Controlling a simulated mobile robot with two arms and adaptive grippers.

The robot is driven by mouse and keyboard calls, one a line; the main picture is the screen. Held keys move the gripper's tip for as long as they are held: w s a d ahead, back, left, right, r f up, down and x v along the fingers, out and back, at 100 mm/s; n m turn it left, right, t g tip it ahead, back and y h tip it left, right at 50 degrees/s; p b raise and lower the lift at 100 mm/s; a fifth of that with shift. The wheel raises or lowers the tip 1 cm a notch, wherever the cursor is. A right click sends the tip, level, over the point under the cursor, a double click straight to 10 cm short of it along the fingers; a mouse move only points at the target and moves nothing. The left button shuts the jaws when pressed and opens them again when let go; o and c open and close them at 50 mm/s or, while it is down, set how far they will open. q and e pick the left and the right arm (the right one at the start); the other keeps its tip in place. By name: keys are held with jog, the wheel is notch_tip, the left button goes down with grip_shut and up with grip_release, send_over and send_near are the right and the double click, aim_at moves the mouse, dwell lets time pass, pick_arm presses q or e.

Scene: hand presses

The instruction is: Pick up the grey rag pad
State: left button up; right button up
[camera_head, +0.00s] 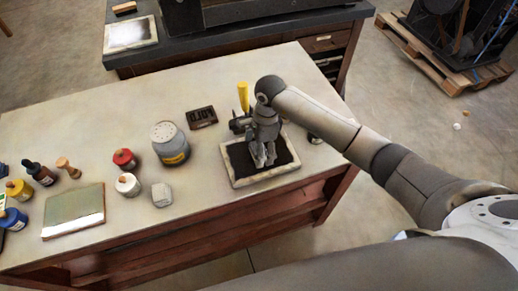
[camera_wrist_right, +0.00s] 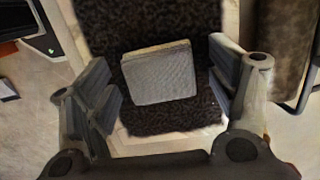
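The grey rag pad (camera_wrist_right: 160,76) is a small, squarish grey block in the right wrist view. It shows against the dark, rough bed (camera_wrist_right: 140,25) of a shallow, pale-rimmed tray (camera_head: 232,171). My right gripper (camera_head: 264,163) points down over this tray in the head view and hides the pad there. In the wrist view the gripper's (camera_wrist_right: 165,92) fingers are spread, one on each side of the pad, with gaps visible on both sides. I cannot tell how far above the pad the fingertips are. My left gripper is not in view.
A yellow-handled tool (camera_head: 243,97) and a dark lettered block (camera_head: 202,117) lie behind the tray. A grey canister (camera_head: 169,141), a light grey block (camera_head: 161,195), a red-capped jar (camera_head: 124,159) and a flat plate (camera_head: 74,211) stand left.

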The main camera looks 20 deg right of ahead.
jog(key=c, duration=1)
jog(key=shift+r, duration=0.1)
jog(key=shift+r+b, duration=0.4)
notch_tip(320, 180, up, 2)
jog(key=shift+s+r+b, duration=0.1)
jog(key=shift+r+b, duration=0.15)
jog(key=shift+b, duration=0.35)
jog(key=s+a+r+b, duration=0.3)
jog(key=s+r, duration=0.6)
jog(key=s, duration=0.4)
jog(key=shift+s+a+r, duration=0.15)
jog(key=shift+a+r, duration=0.15)
jog(key=shift+a, duration=0.15)
